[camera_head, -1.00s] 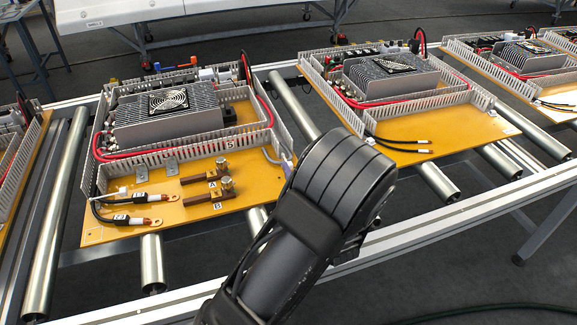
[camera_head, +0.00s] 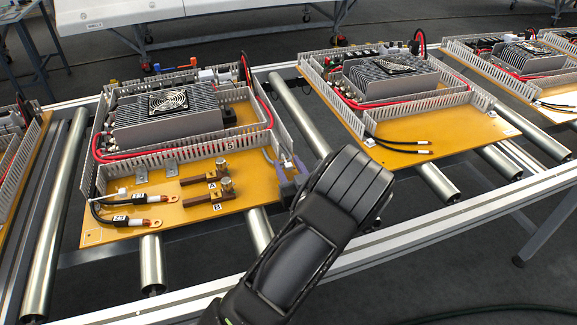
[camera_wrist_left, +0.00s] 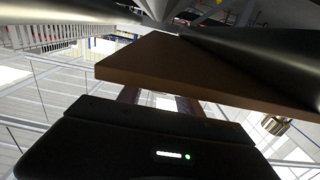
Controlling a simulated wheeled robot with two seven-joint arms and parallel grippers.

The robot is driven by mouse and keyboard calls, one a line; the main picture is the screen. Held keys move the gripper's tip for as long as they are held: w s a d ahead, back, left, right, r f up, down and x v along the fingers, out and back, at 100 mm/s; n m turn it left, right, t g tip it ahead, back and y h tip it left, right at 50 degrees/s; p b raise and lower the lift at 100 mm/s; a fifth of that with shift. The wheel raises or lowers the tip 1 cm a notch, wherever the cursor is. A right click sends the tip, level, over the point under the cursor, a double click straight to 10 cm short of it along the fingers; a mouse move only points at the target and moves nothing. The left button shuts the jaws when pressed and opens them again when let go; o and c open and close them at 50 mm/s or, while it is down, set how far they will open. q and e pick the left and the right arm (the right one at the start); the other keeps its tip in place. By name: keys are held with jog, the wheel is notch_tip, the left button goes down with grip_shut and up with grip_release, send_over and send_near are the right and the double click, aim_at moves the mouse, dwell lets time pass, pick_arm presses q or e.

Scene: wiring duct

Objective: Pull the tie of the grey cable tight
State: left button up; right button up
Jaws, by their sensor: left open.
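The nearest board (camera_head: 110,232) carries a wiring duct (camera_head: 180,155). A short piece of grey cable (camera_head: 268,155) shows at the duct's right end. A small white piece (camera_head: 287,163) shows beside it; I cannot tell whether it is the tie. My left gripper (camera_head: 287,174), with purple-grey fingers, is open at the board's right edge, around or just beside that spot. Its contact with the tie is too small to see. In the left wrist view, the brown underside of a board (camera_wrist_left: 190,72) hides most of the work area. My right gripper is not in view.
A grey finned unit (camera_head: 165,115) with a fan and red cables sits on the board. A second board (camera_head: 440,125) stands to the right.

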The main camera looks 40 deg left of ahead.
pick_arm(q)
jog(key=shift+c, duration=0.4)
grip_shut()
dwell(0.9)
